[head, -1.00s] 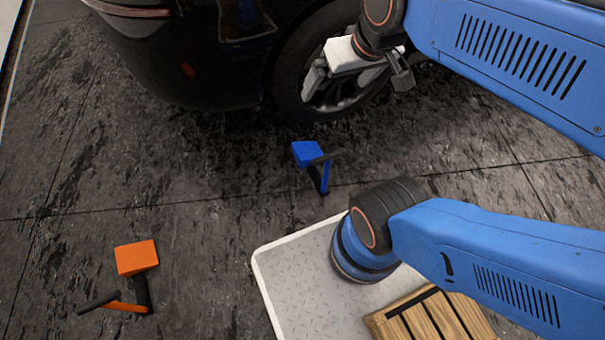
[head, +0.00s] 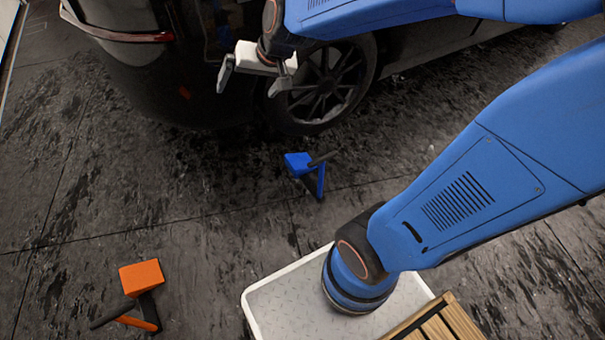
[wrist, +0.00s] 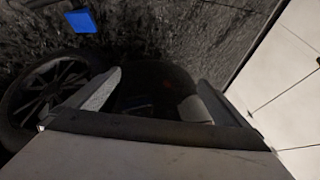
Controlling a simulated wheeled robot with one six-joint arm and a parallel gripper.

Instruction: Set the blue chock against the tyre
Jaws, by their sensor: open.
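The blue chock (head: 298,165) stands on the dark floor in front of the car's wheel, apart from the tyre (head: 309,126). It has a blue block and a dark and blue handle. In the wrist view the blue chock (wrist: 80,20) shows at the top left, above the wheel (wrist: 45,95). My gripper (head: 250,88) is open and empty. It is raised in front of the car's dark body, left of the wheel in the head view. In the wrist view its two fingers (wrist: 155,98) are spread wide with nothing between them.
An orange chock (head: 141,277) with a handle lies on the floor at the lower left. My light base plate (head: 290,290) carries a wooden crate (head: 455,318) at the bottom. The floor between the two chocks is clear.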

